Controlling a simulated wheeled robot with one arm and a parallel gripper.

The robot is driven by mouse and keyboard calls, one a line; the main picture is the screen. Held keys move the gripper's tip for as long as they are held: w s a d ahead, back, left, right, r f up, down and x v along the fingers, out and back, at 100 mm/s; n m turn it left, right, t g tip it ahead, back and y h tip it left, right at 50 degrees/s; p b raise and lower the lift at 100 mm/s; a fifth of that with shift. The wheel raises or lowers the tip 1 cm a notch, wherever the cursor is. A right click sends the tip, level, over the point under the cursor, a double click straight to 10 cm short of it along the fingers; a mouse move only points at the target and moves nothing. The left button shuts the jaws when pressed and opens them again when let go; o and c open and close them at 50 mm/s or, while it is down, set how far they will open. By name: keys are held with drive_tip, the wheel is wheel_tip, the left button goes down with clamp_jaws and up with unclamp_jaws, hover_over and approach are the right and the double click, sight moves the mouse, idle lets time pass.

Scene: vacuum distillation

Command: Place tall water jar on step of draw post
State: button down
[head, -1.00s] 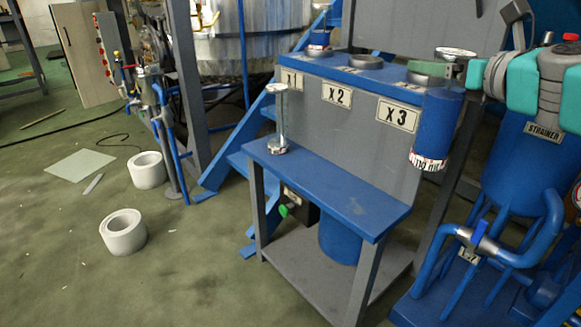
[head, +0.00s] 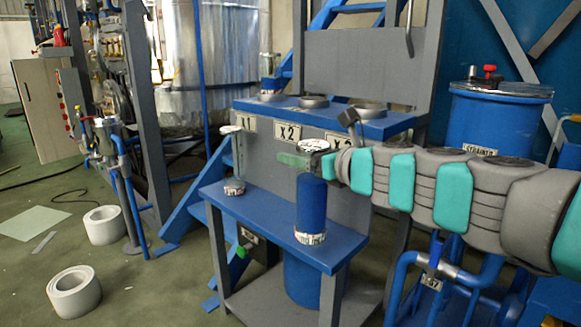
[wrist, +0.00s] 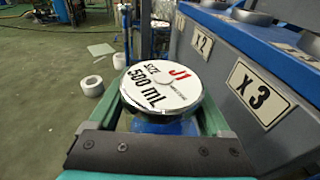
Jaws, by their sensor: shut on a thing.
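The tall blue jar (head: 311,207) has a white label band at its bottom. Its white lid (wrist: 163,88) reads J1, size 500 mL in the wrist view. My gripper (head: 308,160) is shut around the jar's upper part, just under the lid. The jar is upright, and in the head view its base overlaps the right part of the blue step (head: 270,225) of the draw post (head: 265,170). I cannot tell whether the base touches the step. The post's tags read X1, X2 and X3 (wrist: 256,94). The jar hides part of the step.
A slim clear jar (head: 235,160) stands on the step's left end. A small blue jar (head: 271,86) and round grey seats (head: 314,101) are on the upper ledge. A blue strainer vessel (head: 490,120) stands at right. Two white rolls (head: 74,292) lie on the floor.

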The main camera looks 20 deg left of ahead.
drive_tip(key=w+a+f+b, duration=0.2)
drive_tip(key=w+a+f, duration=0.2)
drive_tip(key=w, duration=0.5)
drive_tip(key=shift+b+x, duration=0.3)
drive_tip(key=shift+x, duration=0.5)
drive_tip(key=shift+f, duration=0.2)
unclamp_jaws()
drive_tip(key=p+v, duration=0.2)
drive_tip(key=v, duration=1)
